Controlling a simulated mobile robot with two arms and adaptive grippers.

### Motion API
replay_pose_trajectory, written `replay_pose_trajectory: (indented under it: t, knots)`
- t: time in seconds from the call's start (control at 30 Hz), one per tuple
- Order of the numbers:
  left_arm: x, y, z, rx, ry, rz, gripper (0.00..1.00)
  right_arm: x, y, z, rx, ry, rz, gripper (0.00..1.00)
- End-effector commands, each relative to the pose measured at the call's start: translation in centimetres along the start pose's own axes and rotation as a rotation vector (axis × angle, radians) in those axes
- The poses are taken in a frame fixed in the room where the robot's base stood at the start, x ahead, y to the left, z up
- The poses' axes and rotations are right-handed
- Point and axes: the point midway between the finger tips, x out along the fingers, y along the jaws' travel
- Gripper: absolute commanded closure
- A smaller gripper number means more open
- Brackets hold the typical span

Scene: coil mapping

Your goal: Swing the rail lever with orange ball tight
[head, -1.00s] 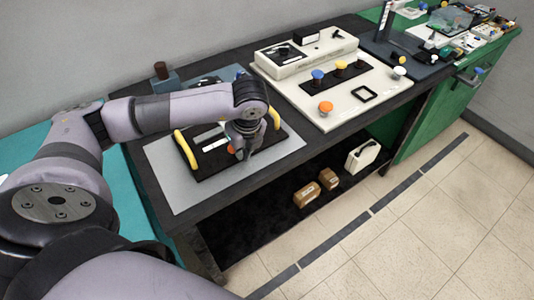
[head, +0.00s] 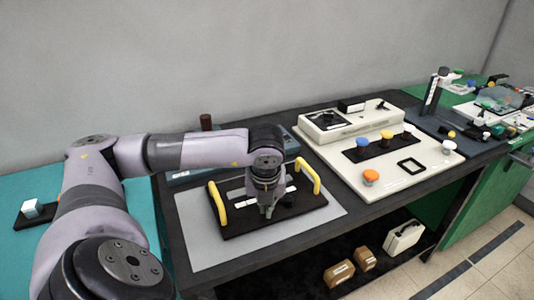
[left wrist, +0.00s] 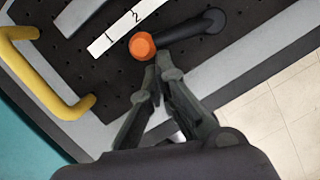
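The rail lever is a dark bar (left wrist: 190,32) with an orange ball (left wrist: 142,46) at one end, seen in the left wrist view. It lies across a black perforated board (left wrist: 105,75) beside a white strip (left wrist: 125,27) marked 1 and 2. In the head view the board (head: 235,227) has two yellow handles, and my gripper hides the ball. My left gripper (head: 268,212) points down over the board. In the left wrist view its fingertips (left wrist: 158,68) are together, close beside the ball, with nothing seen between them. I cannot tell whether they touch the ball. My right gripper is out of view.
A grey mat (head: 197,250) lies under the board. To its right stands a cream panel (head: 415,175) with coloured knobs. Small boxes (head: 340,272) and a white case (head: 403,238) sit on the lower shelf. A teal surface (head: 32,245) is at left.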

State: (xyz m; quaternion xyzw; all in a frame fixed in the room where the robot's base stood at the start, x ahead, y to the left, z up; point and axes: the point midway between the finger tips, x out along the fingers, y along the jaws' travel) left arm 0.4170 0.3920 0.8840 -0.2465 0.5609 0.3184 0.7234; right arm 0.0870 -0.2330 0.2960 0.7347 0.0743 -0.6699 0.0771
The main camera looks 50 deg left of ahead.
Motion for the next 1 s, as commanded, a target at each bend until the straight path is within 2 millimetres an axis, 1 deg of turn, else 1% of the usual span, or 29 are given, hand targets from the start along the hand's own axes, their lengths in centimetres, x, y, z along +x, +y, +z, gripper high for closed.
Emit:
replay_pose_trajectory:
  t: [0.27, 0.33, 0.47, 0.57, 0.8, 0.9, 1.0]
  knots:
    - [0.0, 0.0, 0.0, -0.001, -0.001, 0.0, 1.0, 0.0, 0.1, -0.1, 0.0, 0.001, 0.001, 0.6]
    - [-0.1, 0.0, 0.1, -0.001, -0.001, 0.0, 1.0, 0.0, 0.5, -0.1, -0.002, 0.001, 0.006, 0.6]
    - [-0.9, -0.1, 0.1, -0.002, -0.002, -0.002, 1.0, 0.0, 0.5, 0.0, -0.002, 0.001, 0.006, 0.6]
    - [-2.4, -0.1, 0.1, -0.001, -0.004, -0.003, 1.0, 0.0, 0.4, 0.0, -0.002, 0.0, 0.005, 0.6]
    - [-7.6, -0.2, 0.1, 0.0, -0.003, -0.006, 1.0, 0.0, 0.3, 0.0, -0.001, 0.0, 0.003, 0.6]
    - [-9.4, -0.1, 0.1, 0.001, -0.003, -0.005, 1.0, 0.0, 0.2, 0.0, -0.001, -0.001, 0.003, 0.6]
    - [-10.8, -0.2, 0.1, 0.0, -0.001, -0.005, 1.0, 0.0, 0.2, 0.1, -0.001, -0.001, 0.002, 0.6]
